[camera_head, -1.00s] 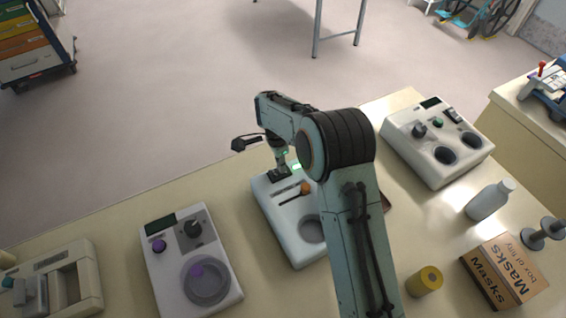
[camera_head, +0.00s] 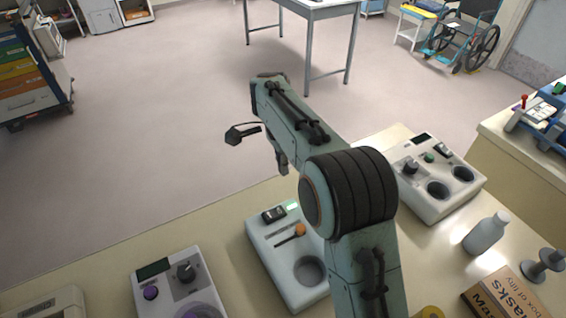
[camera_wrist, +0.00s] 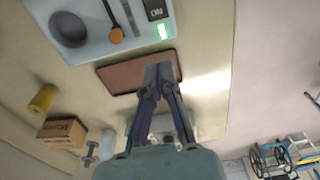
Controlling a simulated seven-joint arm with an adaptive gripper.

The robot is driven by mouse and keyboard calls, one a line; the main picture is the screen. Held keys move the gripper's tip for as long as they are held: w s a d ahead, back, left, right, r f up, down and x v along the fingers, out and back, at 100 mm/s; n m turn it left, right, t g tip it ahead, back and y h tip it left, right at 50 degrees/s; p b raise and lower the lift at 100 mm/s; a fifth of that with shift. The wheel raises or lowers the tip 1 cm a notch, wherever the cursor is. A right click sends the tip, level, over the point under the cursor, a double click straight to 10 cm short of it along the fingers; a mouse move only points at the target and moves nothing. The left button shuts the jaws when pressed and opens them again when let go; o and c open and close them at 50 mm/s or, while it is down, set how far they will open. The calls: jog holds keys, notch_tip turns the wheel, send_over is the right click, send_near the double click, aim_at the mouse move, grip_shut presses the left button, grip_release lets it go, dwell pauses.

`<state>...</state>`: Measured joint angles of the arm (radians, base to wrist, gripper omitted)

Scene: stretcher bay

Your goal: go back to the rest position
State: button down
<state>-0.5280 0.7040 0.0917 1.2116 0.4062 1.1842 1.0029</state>
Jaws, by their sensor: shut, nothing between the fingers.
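My gripper (camera_wrist: 159,76) shows in the wrist view, its two fingers meeting at the tips with nothing between them. In the head view, the end of my arm (camera_head: 283,163) hangs above the far edge of the bench, behind the middle device, and the fingertips are hard to make out. The white middle device (camera_head: 258,237) has an orange-knobbed lever (camera_head: 299,230), a lit green light (camera_head: 292,206) and a round dish. It also shows at the top of the wrist view (camera_wrist: 95,42), apart from the fingers.
A brown pad (camera_wrist: 118,76) lies beside the middle device. Other devices stand left (camera_head: 160,290) and right (camera_head: 438,165). The floor beyond the bench is open before a table (camera_head: 310,12).

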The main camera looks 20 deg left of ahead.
jog(key=shift+r, duration=0.3)
